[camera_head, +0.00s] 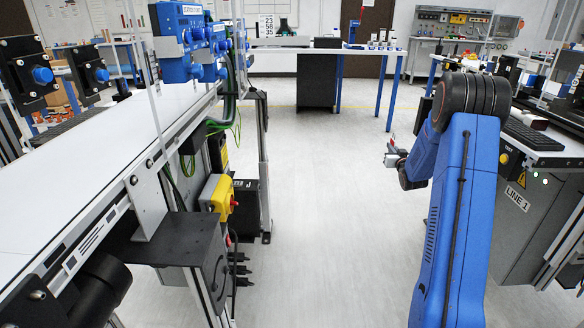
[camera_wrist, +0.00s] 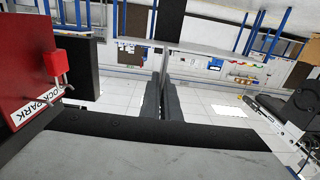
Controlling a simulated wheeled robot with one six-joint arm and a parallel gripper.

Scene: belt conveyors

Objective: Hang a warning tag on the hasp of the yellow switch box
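The yellow switch box (camera_head: 215,194) is mounted on the side of the left conveyor frame, with a red knob (camera_head: 235,204) on its right face. Its hasp is too small to make out. My gripper (camera_head: 393,156) is to the right of the box in the head view, well apart from it across the aisle. I cannot make out a warning tag. A red box (camera_wrist: 30,75) lettered LOCK PARK, with a small red padlock-like piece (camera_wrist: 58,64), is at the left of the wrist view.
The left conveyor (camera_head: 110,135) has blue station units (camera_head: 185,42) above it. Cables and a dark bracket (camera_head: 180,238) are near the switch box. A dark cabinet marked LINE 1 (camera_head: 517,198) stands right. The aisle floor (camera_head: 310,200) between is clear.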

